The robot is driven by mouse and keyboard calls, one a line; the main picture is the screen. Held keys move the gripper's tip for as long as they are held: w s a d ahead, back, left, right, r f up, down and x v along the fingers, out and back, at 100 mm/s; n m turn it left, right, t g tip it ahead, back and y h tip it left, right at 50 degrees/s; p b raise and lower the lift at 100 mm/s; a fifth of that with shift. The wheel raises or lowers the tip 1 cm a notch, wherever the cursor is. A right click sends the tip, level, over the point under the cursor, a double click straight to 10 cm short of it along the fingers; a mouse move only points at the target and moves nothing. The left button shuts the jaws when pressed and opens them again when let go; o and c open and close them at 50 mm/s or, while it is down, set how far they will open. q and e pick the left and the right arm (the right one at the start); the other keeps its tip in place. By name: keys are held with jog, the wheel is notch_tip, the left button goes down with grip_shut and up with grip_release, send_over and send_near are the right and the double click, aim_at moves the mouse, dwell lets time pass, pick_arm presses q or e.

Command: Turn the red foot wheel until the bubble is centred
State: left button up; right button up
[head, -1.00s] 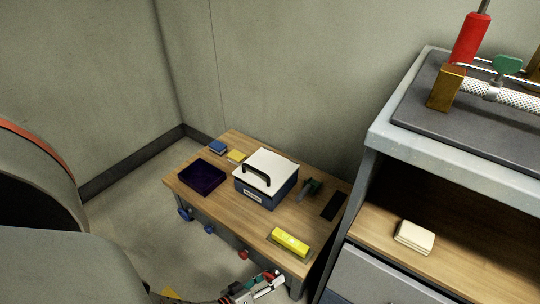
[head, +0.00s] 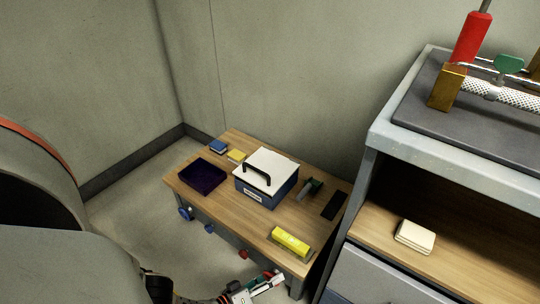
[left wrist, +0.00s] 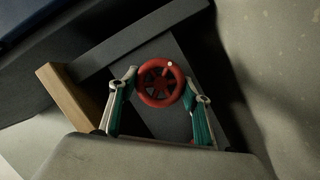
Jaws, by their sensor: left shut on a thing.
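The red foot wheel (left wrist: 161,83), spoked with a pale dot on its upper right rim, sits between my left gripper's fingers in the left wrist view. My left gripper (left wrist: 160,92) is shut on it, one finger at each side. In the head view, my left gripper (head: 266,284) is low at the table's front right corner, where the wheel shows only as a small red patch. A yellow level (head: 290,241) lies on the wooden table (head: 228,213) near that corner. Its bubble is too small to make out. My right gripper is out of view.
A grey bench (head: 385,145) stands close on the right.

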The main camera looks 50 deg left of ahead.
pick_arm(q)
jog(key=shift+w+r, duration=0.1)
dwell(0.3)
jog(key=o, duration=1.1)
jog(key=shift+o, duration=0.2)
jog(key=v, duration=1.2)
